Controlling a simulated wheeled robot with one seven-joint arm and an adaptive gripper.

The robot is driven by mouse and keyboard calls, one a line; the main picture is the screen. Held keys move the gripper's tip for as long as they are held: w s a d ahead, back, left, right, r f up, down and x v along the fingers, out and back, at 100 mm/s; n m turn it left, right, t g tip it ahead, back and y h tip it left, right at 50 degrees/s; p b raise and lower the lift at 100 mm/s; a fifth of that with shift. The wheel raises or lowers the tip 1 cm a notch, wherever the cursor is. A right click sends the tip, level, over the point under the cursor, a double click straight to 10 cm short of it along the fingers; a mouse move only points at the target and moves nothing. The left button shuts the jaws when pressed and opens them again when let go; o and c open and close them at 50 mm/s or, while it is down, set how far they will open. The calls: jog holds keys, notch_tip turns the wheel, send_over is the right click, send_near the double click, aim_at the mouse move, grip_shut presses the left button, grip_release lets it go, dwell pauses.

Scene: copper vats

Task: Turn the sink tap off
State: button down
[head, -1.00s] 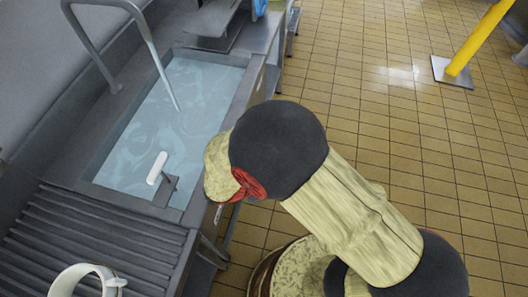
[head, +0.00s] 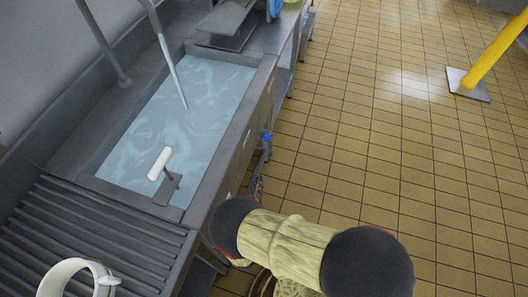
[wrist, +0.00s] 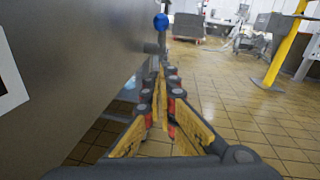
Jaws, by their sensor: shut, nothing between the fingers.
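The sink (head: 88,182) is full of rippling water in the head view. A stream of water (head: 173,72) falls into it from the tap's grey spout (head: 150,12). A blue knob (head: 266,137) shows low on the right side of the sink unit. In the wrist view a round blue knob (wrist: 161,22) stands just beyond my fingertips and above them in the picture. My gripper (wrist: 160,72) is shut and empty, pointing along the metal side of the unit. I cannot tell whether it touches anything. In the head view my arm hides most of it.
A ribbed drainboard (head: 90,245) with a white ring-shaped thing (head: 72,268) lies in front of the sink. A white-ended lever (head: 160,163) sits at the sink's near edge. The tiled floor (head: 380,150) to the right is clear up to a yellow post (head: 497,50).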

aim_at(267, 136)
dwell(0.3)
jog(key=r+b+x, duration=0.3)
jog(key=b+x, duration=0.1)
jog(key=x, duration=0.9)
jog(key=shift+a, duration=0.25)
jog(key=shift+w+r+g+p, duration=0.1)
jog(key=shift+r+g+p, duration=0.25)
jog(key=shift+g+p, duration=0.3)
